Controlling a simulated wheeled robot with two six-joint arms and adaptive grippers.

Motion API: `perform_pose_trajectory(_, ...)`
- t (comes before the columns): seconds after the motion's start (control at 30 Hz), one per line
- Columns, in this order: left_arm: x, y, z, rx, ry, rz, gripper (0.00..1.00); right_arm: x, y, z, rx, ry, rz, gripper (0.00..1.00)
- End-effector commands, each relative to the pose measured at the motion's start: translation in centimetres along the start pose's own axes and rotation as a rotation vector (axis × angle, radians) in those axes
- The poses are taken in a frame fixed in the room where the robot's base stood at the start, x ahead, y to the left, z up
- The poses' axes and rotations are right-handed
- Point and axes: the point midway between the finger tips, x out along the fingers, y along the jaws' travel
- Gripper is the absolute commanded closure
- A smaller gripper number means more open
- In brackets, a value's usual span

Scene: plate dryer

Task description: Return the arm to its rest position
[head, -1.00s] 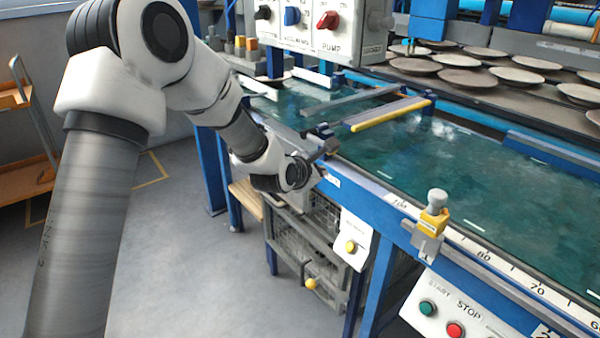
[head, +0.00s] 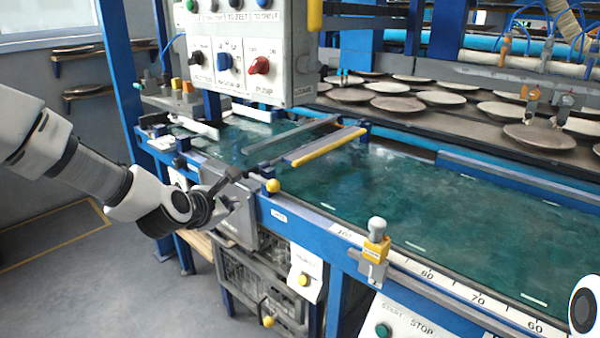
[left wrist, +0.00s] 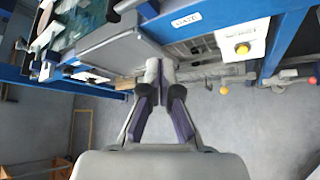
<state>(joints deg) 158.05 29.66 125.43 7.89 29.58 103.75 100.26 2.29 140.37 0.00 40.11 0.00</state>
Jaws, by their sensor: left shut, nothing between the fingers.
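My left arm comes in from the left edge of the head view. Its gripper (head: 226,190) is shut and empty beside the front edge of the belt table, near a yellow knob (head: 272,186). In the left wrist view the two fingers (left wrist: 160,72) meet below a grey panel (left wrist: 115,50), with nothing between them. A small white and black part at the right edge of the head view looks like my right arm; its gripper does not show.
A green belt (head: 400,205) with a blue frame runs along the right. A control box (head: 250,55) hangs above its left end. Several plates (head: 395,103) lie on the rack behind. A wire basket (head: 255,285) sits below. Grey floor (head: 90,290) is open at lower left.

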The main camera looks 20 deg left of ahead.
Motion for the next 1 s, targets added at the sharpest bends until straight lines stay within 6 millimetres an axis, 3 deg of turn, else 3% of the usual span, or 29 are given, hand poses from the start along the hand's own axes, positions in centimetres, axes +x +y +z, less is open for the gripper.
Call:
perform_pose_trajectory(0.13, 0.5, -0.7, -0.8, 0.001, 0.016, -0.013, 1.00, 0.0, 0.0, 0.0, 0.000, 0.000, 0.000, 0.36)
perform_pose_trajectory(0.23, 2.2, -3.6, -3.6, 0.023, 0.083, -0.068, 1.00, 0.0, 0.0, 0.0, 0.000, 0.000, 0.000, 0.36)
perform_pose_trajectory(0.37, 4.4, -11.4, -10.3, 0.106, 0.237, -0.214, 1.00, 0.0, 0.0, 0.0, 0.000, 0.000, 0.000, 0.36)
perform_pose_trajectory(0.47, 4.2, -18.6, -16.1, 0.207, 0.353, -0.359, 1.00, 0.0, 0.0, 0.0, 0.000, 0.000, 0.000, 0.36)
perform_pose_trajectory(0.6, 1.1, -28.1, -23.8, 0.512, 0.434, -0.615, 1.00, 0.0, 0.0, 0.0, 0.000, 0.000, 0.000, 0.36)
perform_pose_trajectory(0.7, -2.6, -33.8, -28.2, 0.801, 0.407, -0.832, 1.00, 0.0, 0.0, 0.0, 0.000, 0.000, 0.000, 0.36)
perform_pose_trajectory(0.8, -6.8, -38.2, -31.5, 1.132, 0.281, -1.055, 1.00, 0.0, 0.0, 0.0, 0.000, 0.000, 0.000, 0.36)
perform_pose_trajectory(0.9, -9.4, -40.2, -32.6, 1.417, 0.103, -1.192, 1.00, 0.0, 0.0, 0.0, 0.000, 0.000, 0.000, 0.36)
perform_pose_trajectory(1.0, -10.2, -40.6, -32.4, 1.658, -0.075, -1.244, 1.00, 0.0, 0.0, 0.0, 0.000, 0.000, 0.000, 0.36)
